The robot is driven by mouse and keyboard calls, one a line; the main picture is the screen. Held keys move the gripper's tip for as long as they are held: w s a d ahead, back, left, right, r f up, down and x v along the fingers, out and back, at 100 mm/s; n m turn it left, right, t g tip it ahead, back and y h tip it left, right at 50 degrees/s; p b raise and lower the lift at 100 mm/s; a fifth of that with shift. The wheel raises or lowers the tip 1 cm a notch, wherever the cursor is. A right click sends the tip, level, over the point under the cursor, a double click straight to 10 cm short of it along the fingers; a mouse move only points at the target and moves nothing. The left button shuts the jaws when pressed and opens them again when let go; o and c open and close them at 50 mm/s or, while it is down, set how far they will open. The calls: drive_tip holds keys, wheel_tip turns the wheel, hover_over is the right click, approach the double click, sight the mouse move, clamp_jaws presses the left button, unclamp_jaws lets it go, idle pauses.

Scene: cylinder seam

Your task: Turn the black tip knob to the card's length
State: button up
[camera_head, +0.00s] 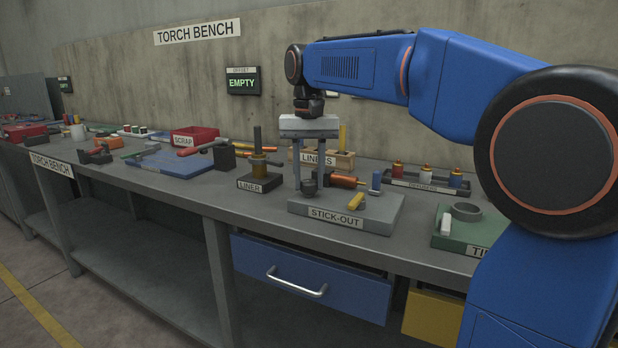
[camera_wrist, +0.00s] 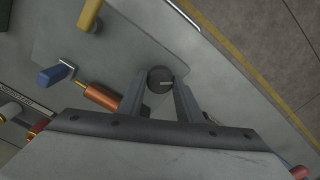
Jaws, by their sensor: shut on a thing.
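The black tip knob (camera_head: 309,187) stands on the grey block labelled STICK-OUT (camera_head: 375,216). In the wrist view the knob (camera_wrist: 160,79) is round and dark, with a pale line on its top pointing right. My gripper (camera_head: 309,181) reaches straight down over the block. Its two fingers show in the wrist view (camera_wrist: 159,85), one on each side of the knob, shut on it. No card with a readable length shows in either view.
A diffuser rack (camera_head: 425,184) and a green fixture (camera_head: 462,235) are to the right. A wall display (camera_head: 243,82) reads EMPTY.

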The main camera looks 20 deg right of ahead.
sight(309, 181)
drive_tip(key=shift+m, duration=0.9)
drive_tip(key=o, duration=1)
drive_tip(key=shift+o, duration=0.2)
drive_tip(key=shift+r, duration=0.1)
wheel_tip(309, 181, up, 17)
drive_tip(key=shift+r, duration=0.1)
